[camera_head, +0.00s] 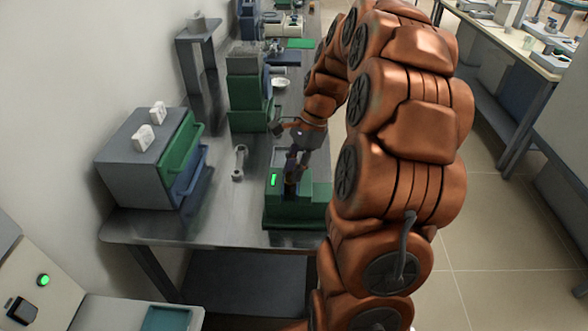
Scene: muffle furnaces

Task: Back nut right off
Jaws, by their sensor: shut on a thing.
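My gripper (291,182) points down at the top of a low green machine (280,213) with a lit green display, near the front edge of the bench. Its dark fingers are shut at the machine's top. The nut itself is hidden by the fingers and is too small to make out; the fingers appear closed on it. I cannot tell how far it sits on its thread. My copper-coloured arm covers the right part of the machine.
A grey wrench-like tool (239,163) lies on the steel bench (225,216), left of the machine. A grey cabinet (140,160) with open green and blue drawers stands further left. A tall green machine (247,90) and a white dish (281,83) stand behind.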

